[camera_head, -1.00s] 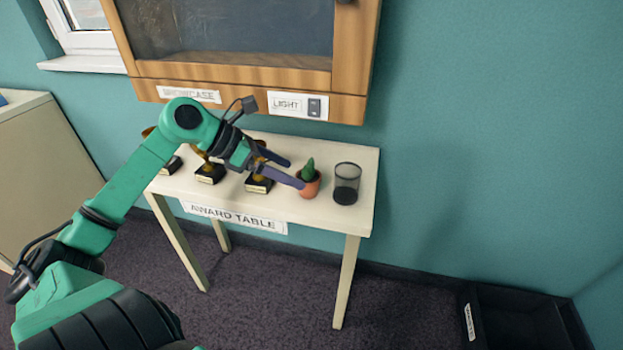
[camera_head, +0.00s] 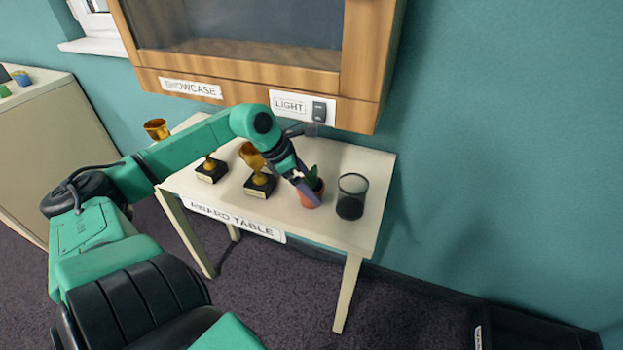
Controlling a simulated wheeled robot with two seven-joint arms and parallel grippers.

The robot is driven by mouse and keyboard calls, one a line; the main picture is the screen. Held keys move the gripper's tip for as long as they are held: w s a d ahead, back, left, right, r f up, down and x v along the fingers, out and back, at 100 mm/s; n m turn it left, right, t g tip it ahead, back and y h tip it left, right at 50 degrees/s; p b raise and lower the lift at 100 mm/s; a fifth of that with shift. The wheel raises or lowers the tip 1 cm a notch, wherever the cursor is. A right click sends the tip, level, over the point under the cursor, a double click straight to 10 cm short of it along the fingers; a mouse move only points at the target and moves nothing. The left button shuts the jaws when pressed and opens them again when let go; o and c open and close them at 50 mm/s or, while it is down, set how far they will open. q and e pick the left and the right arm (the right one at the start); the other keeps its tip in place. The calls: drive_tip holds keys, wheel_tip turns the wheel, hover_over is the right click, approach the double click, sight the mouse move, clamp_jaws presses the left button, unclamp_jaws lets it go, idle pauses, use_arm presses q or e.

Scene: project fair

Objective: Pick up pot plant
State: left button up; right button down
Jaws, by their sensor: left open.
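The pot plant (camera_head: 312,194), a small green cactus in a terracotta pot, stands on the award table (camera_head: 318,232). My left gripper (camera_head: 311,193) is at the plant with its fingers open. One finger lies across the left front of the pot and the other is partly hidden behind the cactus. I cannot tell whether the fingers touch the pot. My right gripper is not in view.
A black mesh cup (camera_head: 351,197) stands close to the right of the plant. Gold trophies (camera_head: 259,178) on black bases stand to the left. The wooden showcase (camera_head: 362,60) hangs above the table's back. A black bin (camera_head: 530,330) is on the floor at right.

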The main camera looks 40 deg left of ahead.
sight(317, 192)
use_arm(q)
drive_tip(key=b+x, duration=0.1)
drive_tip(key=x, duration=0.2)
drive_tip(key=shift+s+a+f+b, duration=0.1)
drive_tip(key=shift+a+f+b, duration=0.05)
drive_tip(key=shift+f+b, duration=0.15)
drive_tip(key=shift+w+d+f, duration=0.2)
drive_tip(key=shift+w, duration=0.1)
drive_tip(key=shift+r, duration=0.15)
drive_tip(key=c, duration=1.3)
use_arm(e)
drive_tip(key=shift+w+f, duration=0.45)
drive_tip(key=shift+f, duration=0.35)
